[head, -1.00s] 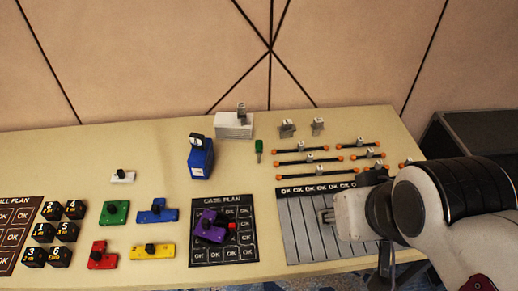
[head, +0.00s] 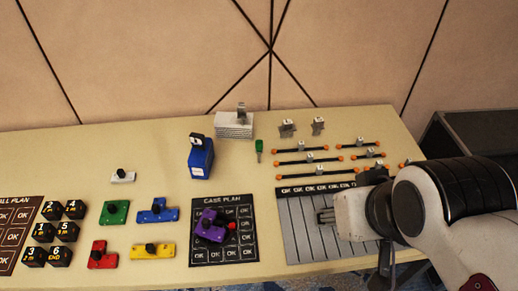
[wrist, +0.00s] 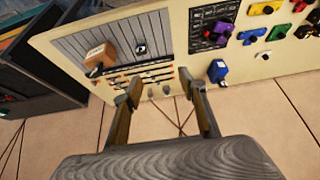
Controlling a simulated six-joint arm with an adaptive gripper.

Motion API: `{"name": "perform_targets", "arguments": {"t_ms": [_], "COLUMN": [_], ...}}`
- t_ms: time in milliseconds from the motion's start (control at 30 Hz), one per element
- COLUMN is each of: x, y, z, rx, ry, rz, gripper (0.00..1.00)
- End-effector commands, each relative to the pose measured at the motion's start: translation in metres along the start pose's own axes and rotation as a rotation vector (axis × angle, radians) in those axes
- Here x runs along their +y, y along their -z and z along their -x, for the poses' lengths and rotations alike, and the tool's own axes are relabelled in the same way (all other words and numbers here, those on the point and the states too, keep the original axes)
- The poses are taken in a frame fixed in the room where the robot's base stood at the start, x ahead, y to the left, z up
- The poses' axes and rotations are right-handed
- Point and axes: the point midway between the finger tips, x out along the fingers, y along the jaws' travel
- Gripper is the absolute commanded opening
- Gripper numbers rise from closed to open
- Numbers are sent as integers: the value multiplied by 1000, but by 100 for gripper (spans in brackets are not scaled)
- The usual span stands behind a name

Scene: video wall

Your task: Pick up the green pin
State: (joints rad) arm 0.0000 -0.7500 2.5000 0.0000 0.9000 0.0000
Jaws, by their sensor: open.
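A small green pin-like piece (head: 259,147) with a thin grey shaft lies on the table, right of the blue box, near the back. I cannot pick it out in the wrist view, where a finger may hide it. A separate green block (head: 115,212) with a black knob lies at the left among the coloured blocks. My gripper (head: 325,216) is over the grey striped panel at the right, well apart from both green things. In the wrist view my gripper (wrist: 160,82) has its two fingers spread, with nothing between them.
A blue box (head: 200,160) and a grey-white box (head: 234,126) stand at the back middle. Orange-ended black rods (head: 308,160) lie right of the pin. A brown box (wrist: 98,52) is on the striped panel (head: 297,232). The wall rises behind the table.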

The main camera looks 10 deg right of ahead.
Motion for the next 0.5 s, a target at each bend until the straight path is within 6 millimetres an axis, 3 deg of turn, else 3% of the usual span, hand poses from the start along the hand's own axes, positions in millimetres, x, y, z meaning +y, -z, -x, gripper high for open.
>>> {"name": "perform_targets", "arguments": {"t_ms": [267,500], "x": [-2,-10], "y": [12,46], "z": [-7,-28], "rx": [11,51], "ry": [7,24], "rz": [2,5], "gripper": [41,41]}}
